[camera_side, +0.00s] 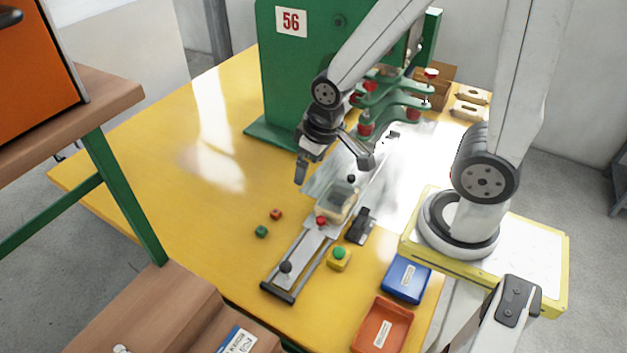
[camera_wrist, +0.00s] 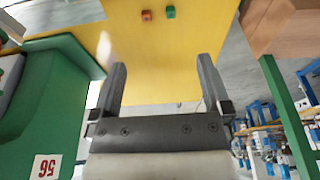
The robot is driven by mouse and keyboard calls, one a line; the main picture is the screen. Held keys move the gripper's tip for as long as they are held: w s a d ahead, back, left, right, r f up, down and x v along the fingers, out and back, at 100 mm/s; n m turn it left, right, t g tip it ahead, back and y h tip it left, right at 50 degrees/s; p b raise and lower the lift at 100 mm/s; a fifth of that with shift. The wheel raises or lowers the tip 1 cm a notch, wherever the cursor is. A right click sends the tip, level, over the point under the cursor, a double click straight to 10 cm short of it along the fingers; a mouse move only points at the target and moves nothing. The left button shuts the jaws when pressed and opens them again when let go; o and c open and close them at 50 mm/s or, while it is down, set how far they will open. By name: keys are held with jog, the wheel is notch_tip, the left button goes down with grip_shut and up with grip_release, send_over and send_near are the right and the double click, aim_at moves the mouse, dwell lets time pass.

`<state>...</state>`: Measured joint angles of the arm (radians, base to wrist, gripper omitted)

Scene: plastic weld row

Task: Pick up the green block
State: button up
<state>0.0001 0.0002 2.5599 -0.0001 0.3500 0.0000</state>
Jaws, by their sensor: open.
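The small green block (camera_side: 261,231) lies on the yellow table, beside a small red-orange block (camera_side: 276,214). In the wrist view the green block (camera_wrist: 170,12) is near the top edge, just right of the red-orange block (camera_wrist: 147,15). My gripper (camera_side: 300,168) is above the table, behind and to the right of both blocks in the side view. In the wrist view my gripper (camera_wrist: 160,78) has its two fingers wide apart with nothing between them. It is apart from the green block.
A green machine (camera_side: 290,80) marked 56 stands at the back. A metal slide fixture (camera_side: 300,252) and a green button on a yellow box (camera_side: 339,258) lie right of the blocks. Blue (camera_side: 427,283) and orange (camera_side: 361,343) trays sit in front. The table left of the blocks is clear.

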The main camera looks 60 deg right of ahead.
jog(key=shift+c, duration=0.2)
jog(key=shift+c, duration=1.2)
jog(key=m+g+y, duration=0.1)
jog(key=m+g, duration=0.2)
jog(key=m, duration=1.5)
send_over(261, 229)
jog(key=d, duration=0.1)
notch_tip(261, 229, down, 18)
jog(key=shift+f, duration=0.25)
jog(key=shift+f, duration=0.1)
jog(key=shift+a+f, duration=0.15)
jog(key=shift+f, duration=1.05)
